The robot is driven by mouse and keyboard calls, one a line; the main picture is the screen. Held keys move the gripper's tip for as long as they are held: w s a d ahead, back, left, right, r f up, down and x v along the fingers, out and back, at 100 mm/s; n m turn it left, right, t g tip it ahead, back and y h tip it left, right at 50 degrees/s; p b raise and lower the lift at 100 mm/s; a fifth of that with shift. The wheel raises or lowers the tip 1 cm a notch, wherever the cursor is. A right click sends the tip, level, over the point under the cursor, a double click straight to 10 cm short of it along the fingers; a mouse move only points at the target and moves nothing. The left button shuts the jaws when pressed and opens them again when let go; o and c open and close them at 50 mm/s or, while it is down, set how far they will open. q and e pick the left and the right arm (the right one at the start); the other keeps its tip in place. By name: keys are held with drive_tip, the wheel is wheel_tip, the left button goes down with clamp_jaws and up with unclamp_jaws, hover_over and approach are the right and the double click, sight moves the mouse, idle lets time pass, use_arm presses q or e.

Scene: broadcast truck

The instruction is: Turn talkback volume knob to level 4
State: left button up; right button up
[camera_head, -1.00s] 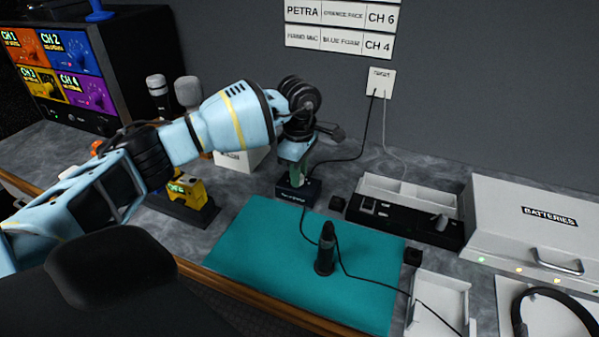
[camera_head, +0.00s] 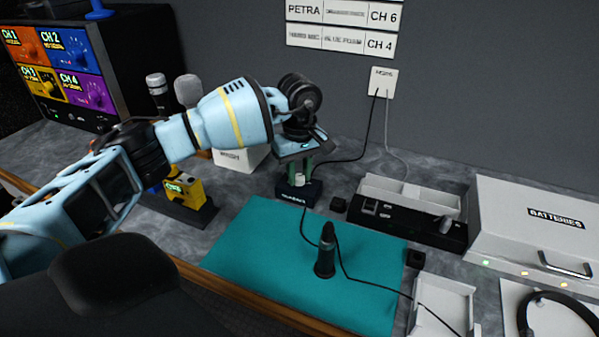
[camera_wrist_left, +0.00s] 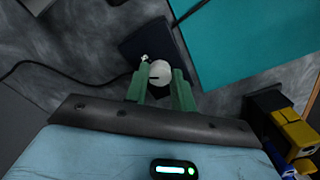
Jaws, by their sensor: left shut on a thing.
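The talkback box (camera_head: 297,194) is a small black box with a white label, standing behind the teal mat. Its round white volume knob (camera_wrist_left: 160,71) with a dark pointer line shows in the left wrist view. The knob (camera_head: 299,179) also shows small in the head view. My left gripper (camera_head: 299,174) points down over the box, and its green fingers (camera_wrist_left: 160,84) are shut on the knob from both sides. The level marks around the knob cannot be read. My right gripper is not in view.
A dark upright device (camera_head: 325,254) stands on the teal mat (camera_head: 258,256), with a cable running from it. A yellow pack (camera_head: 186,192) sits in a black holder left of the box. A black panel (camera_head: 408,218) and a white batteries case (camera_head: 535,225) stand right.

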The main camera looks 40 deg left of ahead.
sight(299, 177)
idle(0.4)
use_arm(q)
drive_tip(key=o, duration=1)
drive_tip(key=shift+r, duration=3.9)
